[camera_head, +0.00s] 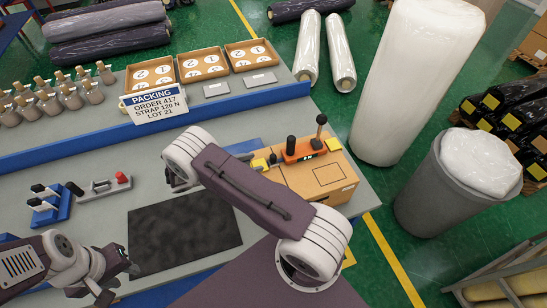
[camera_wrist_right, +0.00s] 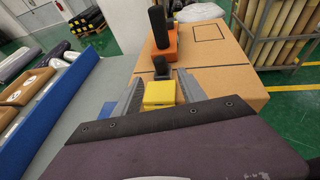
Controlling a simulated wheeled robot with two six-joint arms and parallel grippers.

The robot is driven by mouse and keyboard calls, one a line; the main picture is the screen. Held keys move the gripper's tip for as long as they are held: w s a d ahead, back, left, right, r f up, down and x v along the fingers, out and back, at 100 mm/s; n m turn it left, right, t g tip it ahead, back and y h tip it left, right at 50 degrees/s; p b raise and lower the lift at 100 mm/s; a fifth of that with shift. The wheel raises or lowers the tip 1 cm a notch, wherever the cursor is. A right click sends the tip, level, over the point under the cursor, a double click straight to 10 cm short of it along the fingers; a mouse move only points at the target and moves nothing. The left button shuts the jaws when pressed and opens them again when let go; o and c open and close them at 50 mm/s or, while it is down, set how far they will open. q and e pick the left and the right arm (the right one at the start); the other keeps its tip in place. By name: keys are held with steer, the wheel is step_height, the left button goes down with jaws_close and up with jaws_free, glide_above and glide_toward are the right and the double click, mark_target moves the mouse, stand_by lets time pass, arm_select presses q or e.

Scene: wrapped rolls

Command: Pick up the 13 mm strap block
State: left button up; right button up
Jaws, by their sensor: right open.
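A small yellow block (camera_wrist_right: 160,94) with a dark knob (camera_wrist_right: 161,67) behind it lies in line with my right gripper (camera_wrist_right: 161,78). The gripper's two grey fingers are open, one on each side of it, and I cannot tell whether they touch it. In the head view a yellow block (camera_head: 260,164) shows at the left edge of the cardboard box, and my right arm hides most of that gripper. No 13 mm marking is readable. My left gripper (camera_head: 114,277) looks open and empty over the bench's front left.
An orange tool (camera_head: 304,149) with black upright handles stands on the cardboard box (camera_head: 318,185). A black mat (camera_head: 185,238), blue clamps (camera_head: 48,205) and a red-knobbed tool (camera_head: 103,187) are on the bench. A blue ledge (camera_head: 85,143) and a packing sign (camera_head: 153,104) are behind.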

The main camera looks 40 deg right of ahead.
mark_target(269, 162)
steer(key=p+x, duration=0.1)
steer(key=x, duration=0.1)
steer(key=shift+d, duration=0.35)
steer(key=d+p, duration=0.2)
steer(key=p, duration=0.1)
steer(key=shift+s+d+r, duration=0.15)
steer(key=shift+s+d, duration=0.1)
steer(key=shift+s, duration=0.1)
steer(key=shift+d+f, duration=0.75)
steer(key=shift+d, duration=0.25)
steer(key=shift+d+f, duration=0.15)
steer(key=shift+d, duration=0.05)
steer(key=shift+a, duration=0.25)
jaws_close()
arm_select(q)
step_height(269, 162, up, 5)
steer(key=shift+a, duration=0.1)
